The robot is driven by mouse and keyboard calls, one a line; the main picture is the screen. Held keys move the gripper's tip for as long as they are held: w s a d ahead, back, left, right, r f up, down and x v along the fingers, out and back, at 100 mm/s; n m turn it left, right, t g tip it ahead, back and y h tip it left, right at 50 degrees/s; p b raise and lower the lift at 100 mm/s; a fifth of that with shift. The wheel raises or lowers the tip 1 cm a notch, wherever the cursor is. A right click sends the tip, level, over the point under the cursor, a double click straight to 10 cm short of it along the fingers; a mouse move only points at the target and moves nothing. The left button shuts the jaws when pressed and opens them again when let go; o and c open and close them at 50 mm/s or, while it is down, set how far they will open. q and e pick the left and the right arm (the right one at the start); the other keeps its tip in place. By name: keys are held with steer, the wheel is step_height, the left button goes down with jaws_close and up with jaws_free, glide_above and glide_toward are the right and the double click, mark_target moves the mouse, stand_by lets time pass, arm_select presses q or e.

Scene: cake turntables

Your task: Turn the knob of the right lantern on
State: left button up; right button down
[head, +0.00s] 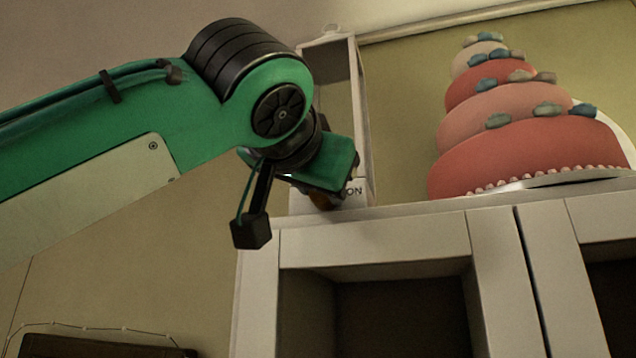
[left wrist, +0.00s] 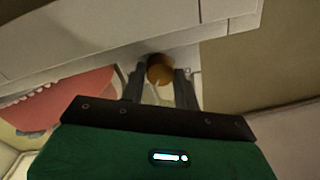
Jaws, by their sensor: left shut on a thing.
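A tall white lantern (head: 366,130) with an open frame stands on top of a white cabinet, and "ON" shows on its base. It is the only lantern in the head view. My left gripper (left wrist: 159,84) is at the front of the base. Its dark fingers stand on either side of a round orange-brown knob (left wrist: 160,68) and are shut on it. In the head view the knob (head: 322,201) is mostly hidden behind my gripper, so its turn angle cannot be told. My right gripper is in neither view.
A tiered pink and red cake (head: 530,150) stands on the cabinet (head: 375,247) to the right of the lantern. The cabinet has open compartments below its top. A dark framed item (head: 95,346) is at the lower left.

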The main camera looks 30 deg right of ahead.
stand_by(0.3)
arm_select(q)
steer(key=o, duration=1)
steer(key=shift+b+v, duration=3.8)
steer(key=shift+v, duration=3.1)
